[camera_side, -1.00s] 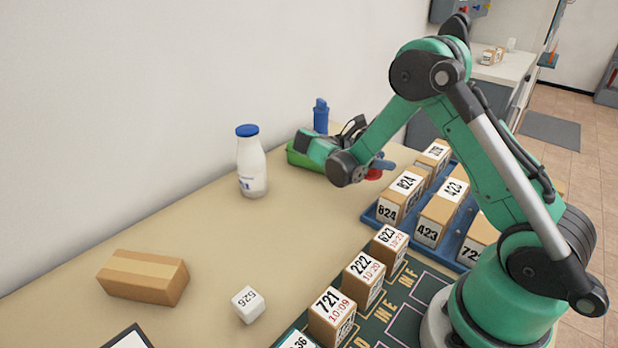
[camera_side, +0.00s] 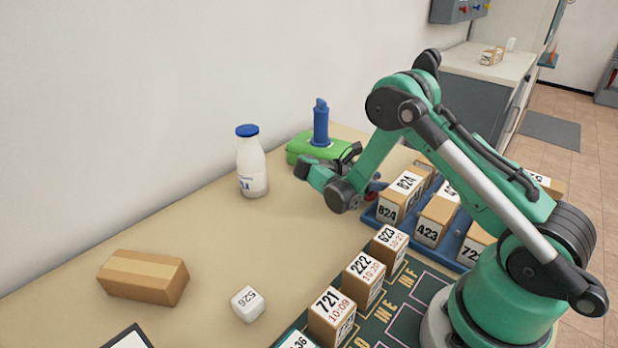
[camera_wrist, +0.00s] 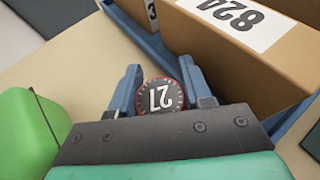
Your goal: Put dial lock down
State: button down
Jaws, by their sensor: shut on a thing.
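In the side view my gripper (camera_side: 372,193) is beside the left edge of the blue tray (camera_side: 368,217), near the box marked 824 (camera_side: 399,206). Only a little red of the lock shows there, partly hidden by my wrist. I cannot tell whether the lock touches the table.
A green case (camera_side: 300,149) with a blue bottle (camera_side: 321,122) stands behind my gripper. A white bottle with a blue cap (camera_side: 252,170) is to the left. Numbered boxes stand on the tray and the dark mat (camera_side: 430,280).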

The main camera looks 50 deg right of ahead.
jog(key=shift+f, duration=1)
jog(key=shift+c, duration=1.5)
grip_release()
jog(key=shift+h, duration=0.3)
jog(key=v, duration=0.5)
jog(key=shift+w+r, duration=0.2)
jog(key=shift+r, duration=0.2)
jog(key=shift+r+t, duration=0.5)
jog(key=shift+r, duration=3.65)
jog(key=s+a+r+m+t+y, duration=0.2)
jog(key=a+m+t+y, duration=0.3)
jog(key=a+t+y, duration=0.1)
jog(key=s+a+r+m+t+y, duration=0.1)
jog(key=s+a+m+t+y, duration=0.1)
jog(key=a+m+t+y, duration=0.3)
jog(key=a+m+t, duration=0.1)
jog(key=a, duration=0.3)
jog(key=shift+s+r+t+y, duration=0.2)
jog(key=shift+r+t+y, duration=0.15)
jog(key=shift+t+y, duration=0.05)
